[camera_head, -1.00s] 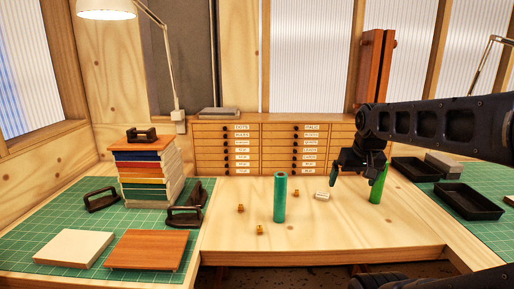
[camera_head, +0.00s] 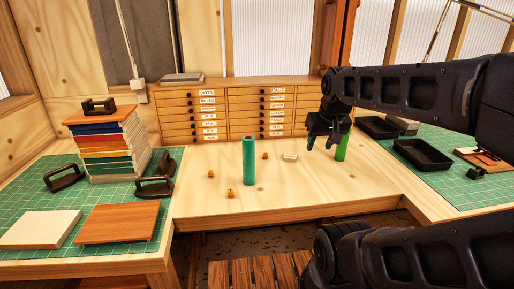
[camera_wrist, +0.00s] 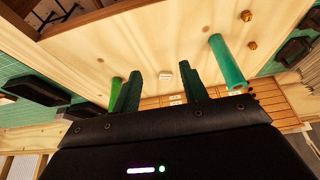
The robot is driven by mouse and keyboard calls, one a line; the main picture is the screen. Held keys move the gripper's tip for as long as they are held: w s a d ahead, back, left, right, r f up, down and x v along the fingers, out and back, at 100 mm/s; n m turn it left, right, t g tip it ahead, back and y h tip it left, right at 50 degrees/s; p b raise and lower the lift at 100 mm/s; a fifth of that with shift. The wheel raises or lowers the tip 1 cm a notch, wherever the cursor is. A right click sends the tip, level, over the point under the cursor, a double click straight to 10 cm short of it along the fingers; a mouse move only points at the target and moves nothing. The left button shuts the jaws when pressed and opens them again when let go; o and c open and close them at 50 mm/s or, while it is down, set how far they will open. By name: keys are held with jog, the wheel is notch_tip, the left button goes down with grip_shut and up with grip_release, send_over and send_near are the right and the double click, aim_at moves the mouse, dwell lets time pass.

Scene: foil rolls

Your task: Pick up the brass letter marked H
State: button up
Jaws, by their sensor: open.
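My gripper (camera_head: 320,146) is open and empty above the bench, right of the brass pieces. In the wrist view its fingers (camera_wrist: 163,88) stand apart.
An upright teal roll (camera_head: 249,160) stands among the brass pieces. A green roll (camera_head: 342,149) stands close behind my gripper. A small whitish block (camera_head: 290,156) lies between the rolls. Labelled drawers (camera_head: 228,113) line the back; black trays (camera_head: 424,155) lie right. The bench front is clear.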

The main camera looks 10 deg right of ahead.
jog(key=m+g, duration=0.5)
jog(key=m, duration=1.5)
send_over(265, 156)
notch_tip(265, 156, down, 15)
jog(key=f, duration=0.5)
jog(key=shift+w+a+f, duration=0.1)
jog(key=shift+w+f, duration=0.05)
jog(key=shift+w, duration=0.05)
jog(key=shift+w+f, duration=0.2)
jog(key=shift+f, duration=1.1)
jog(key=shift+w+f, duration=0.15)
jog(key=shift+f, duration=1.15)
grip_shut()
